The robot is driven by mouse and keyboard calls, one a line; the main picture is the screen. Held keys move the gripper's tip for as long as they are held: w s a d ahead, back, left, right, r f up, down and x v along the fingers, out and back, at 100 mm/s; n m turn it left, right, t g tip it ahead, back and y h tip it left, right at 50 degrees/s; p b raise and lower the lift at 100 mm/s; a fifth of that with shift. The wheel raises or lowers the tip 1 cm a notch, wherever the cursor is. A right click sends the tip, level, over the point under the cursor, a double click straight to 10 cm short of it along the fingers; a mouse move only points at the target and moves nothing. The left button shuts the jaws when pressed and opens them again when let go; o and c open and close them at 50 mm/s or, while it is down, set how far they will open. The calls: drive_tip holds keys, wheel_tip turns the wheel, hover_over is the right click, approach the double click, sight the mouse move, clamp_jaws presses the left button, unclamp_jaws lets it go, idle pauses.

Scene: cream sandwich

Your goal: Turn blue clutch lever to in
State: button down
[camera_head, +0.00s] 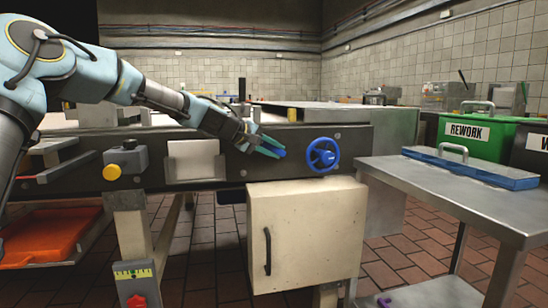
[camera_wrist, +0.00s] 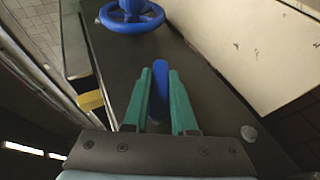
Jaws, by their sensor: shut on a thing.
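The blue clutch lever (camera_wrist: 159,88) stands between the two green fingers of my gripper (camera_wrist: 160,97) in the wrist view, and the gripper is shut on it. In the head view my gripper (camera_head: 269,146) is at the dark front panel of the machine, and only a small blue end of the lever (camera_head: 281,153) shows past the fingers. The lever's base is hidden by the gripper.
A blue handwheel (camera_head: 323,155) is on the same panel, just right of my gripper. A cream cabinet (camera_head: 305,235) stands below. A steel table (camera_head: 455,197) with a blue tray-like lid (camera_head: 470,168) is at right.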

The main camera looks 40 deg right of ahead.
idle(0.3)
drive_tip(key=c, duration=0.7)
unclamp_jaws()
drive_tip(key=v, duration=1)
drive_tip(key=shift+a+r, duration=0.15)
drive_tip(key=shift+a, duration=0.2)
